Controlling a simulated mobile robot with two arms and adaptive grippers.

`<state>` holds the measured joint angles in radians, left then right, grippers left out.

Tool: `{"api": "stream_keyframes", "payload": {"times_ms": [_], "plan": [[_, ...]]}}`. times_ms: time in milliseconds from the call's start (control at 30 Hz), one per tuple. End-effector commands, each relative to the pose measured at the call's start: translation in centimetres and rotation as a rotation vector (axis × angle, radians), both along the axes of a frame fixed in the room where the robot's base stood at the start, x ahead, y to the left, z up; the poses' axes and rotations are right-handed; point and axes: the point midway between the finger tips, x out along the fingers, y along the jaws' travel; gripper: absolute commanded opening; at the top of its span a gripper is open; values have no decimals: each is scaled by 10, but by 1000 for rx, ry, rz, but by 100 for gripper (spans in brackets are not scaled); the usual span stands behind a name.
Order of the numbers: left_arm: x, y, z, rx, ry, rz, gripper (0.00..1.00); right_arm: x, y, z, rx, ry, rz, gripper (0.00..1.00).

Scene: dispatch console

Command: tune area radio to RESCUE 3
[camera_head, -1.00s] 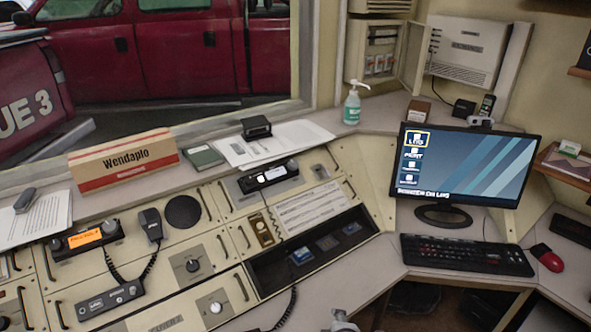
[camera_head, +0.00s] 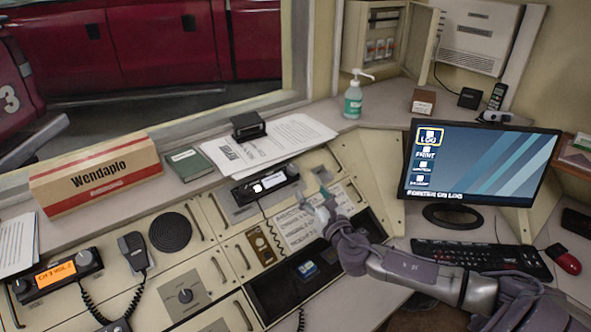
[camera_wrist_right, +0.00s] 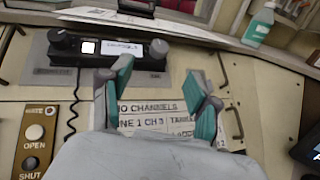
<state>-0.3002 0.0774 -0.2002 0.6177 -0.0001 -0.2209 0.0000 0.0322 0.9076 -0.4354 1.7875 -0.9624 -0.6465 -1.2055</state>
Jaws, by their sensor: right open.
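A black radio (camera_head: 265,185) with a knob at each end and a small lit white display sits on the console's upper panel. It also shows at the upper left of the right wrist view (camera_wrist_right: 105,48). A second radio (camera_head: 57,275) with an orange display sits at the far left. A printed channel card (camera_head: 296,228) lies below the black radio; its heading reads "...IO CHANNELS" in the wrist view (camera_wrist_right: 150,108). My right gripper (camera_head: 322,202) is open and empty, over the card, to the right of and below the black radio. Its teal fingertips (camera_wrist_right: 162,78) touch nothing that I can see.
A coiled cord (camera_head: 272,232) hangs from the black radio. An OPEN/SHUT button panel (camera_wrist_right: 34,140) is left of the card. A hand mic (camera_head: 134,252), a Wendaplo box (camera_head: 95,178), a sanitizer bottle (camera_head: 353,98) and a monitor (camera_head: 480,165) stand around. My right forearm crosses the console's right side.

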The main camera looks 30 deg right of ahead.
Motion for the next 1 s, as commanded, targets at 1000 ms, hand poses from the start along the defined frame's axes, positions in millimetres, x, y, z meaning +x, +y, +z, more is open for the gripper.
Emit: {"api": "stream_keyframes", "payload": {"times_ms": [1000], "plan": [[-3, 2, 6, 3, 3, -1, 40, 109, -21, 1, 5, -1, -2, 56]]}}
